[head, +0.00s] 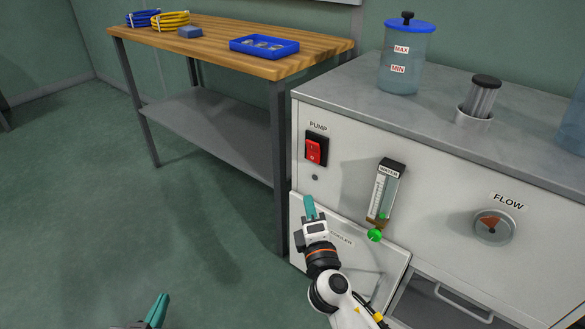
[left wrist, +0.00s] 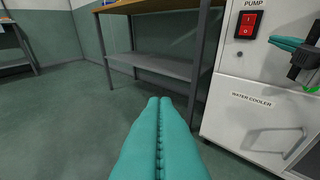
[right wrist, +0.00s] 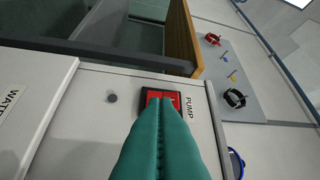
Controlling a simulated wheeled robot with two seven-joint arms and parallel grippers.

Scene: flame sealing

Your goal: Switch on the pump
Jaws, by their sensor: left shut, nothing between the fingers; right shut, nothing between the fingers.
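The red pump switch (head: 313,150) sits in a black frame under the PUMP label on the white cabinet front. It also shows in the left wrist view (left wrist: 243,20), with I above 0. Which way its rocker is pressed I cannot tell. My right gripper (head: 309,208) is shut and empty, below the switch in the head view. In the right wrist view its teal fingers (right wrist: 164,112) point at the switch (right wrist: 171,96) and partly cover it. My left gripper (head: 158,308) is shut and empty, low over the floor, well left of the cabinet.
A small dark grey round spot (head: 315,177) lies below the switch. The WATER flow meter (head: 384,190) with a green knob (head: 375,235) and the FLOW gauge (head: 494,226) are to the right. A wooden workbench (head: 215,45) stands left. The floor between is clear.

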